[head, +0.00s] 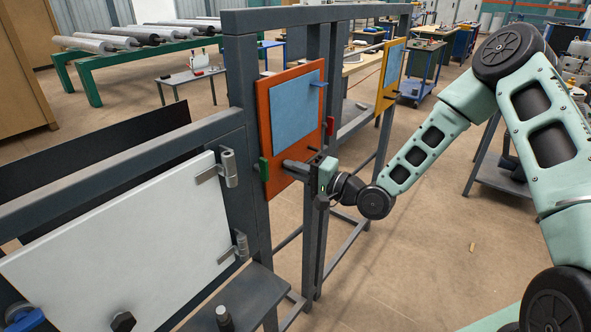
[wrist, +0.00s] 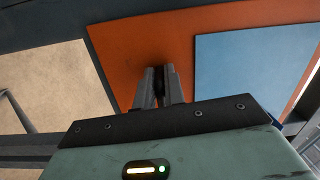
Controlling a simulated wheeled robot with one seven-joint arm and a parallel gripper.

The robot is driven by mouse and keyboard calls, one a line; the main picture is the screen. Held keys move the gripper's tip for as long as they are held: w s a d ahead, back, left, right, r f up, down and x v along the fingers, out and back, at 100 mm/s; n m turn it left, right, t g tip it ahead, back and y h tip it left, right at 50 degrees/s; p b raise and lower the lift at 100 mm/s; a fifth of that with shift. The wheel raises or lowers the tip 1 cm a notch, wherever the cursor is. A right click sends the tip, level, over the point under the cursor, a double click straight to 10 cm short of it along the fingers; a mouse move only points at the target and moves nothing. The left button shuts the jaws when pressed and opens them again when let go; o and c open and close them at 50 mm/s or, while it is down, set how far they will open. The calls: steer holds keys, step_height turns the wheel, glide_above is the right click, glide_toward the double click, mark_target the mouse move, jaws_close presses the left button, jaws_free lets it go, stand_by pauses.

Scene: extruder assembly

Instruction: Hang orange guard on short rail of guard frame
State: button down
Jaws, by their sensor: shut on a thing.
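The orange guard (head: 290,140) is an upright orange panel with a light blue sheet on its face. In the head view it stands within the dark grey guard frame (head: 240,80), below the top rail (head: 300,17). Whether it is hooked on any rail I cannot tell. My gripper (head: 290,167) is at the guard's lower part, its fingers pointing at the face. In the wrist view, the fingers (wrist: 160,85) are close together against the orange surface (wrist: 150,50), left of the blue sheet (wrist: 250,80). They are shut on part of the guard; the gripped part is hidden.
A white hinged panel (head: 110,240) fills the frame's left part. Green (head: 263,168), red (head: 329,125) and blue (head: 318,85) small pieces sit around the guard. A yellow panel (head: 392,70) stands farther back. Open floor (head: 420,250) lies to the right.

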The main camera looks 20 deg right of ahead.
steer(key=c, duration=1.4)
jaws_free()
steer(key=shift+r, duration=0.1)
steer(key=b+v, duration=0.3)
steer(key=v, duration=1.4)
steer(key=s+a+f+n+g+h, duration=0.2)
steer(key=a+f+n+g+h, duration=0.35)
steer(key=a+n+g, duration=0.3)
steer(key=s+a+r+n+g+h, duration=0.1)
steer(key=s+a+r+n+h, duration=0.1)
steer(key=s, duration=0.5)
steer(key=s+a+r+n+g+h, duration=0.2)
steer(key=s+r+n, duration=0.1)
steer(key=s, duration=0.4)
steer(key=s+a+r+n+g+h, duration=0.2)
steer(key=s+a+r, duration=0.1)
steer(key=s, duration=0.4)
steer(key=shift+r+n, duration=0.25)
steer(key=shift+r, duration=0.55)
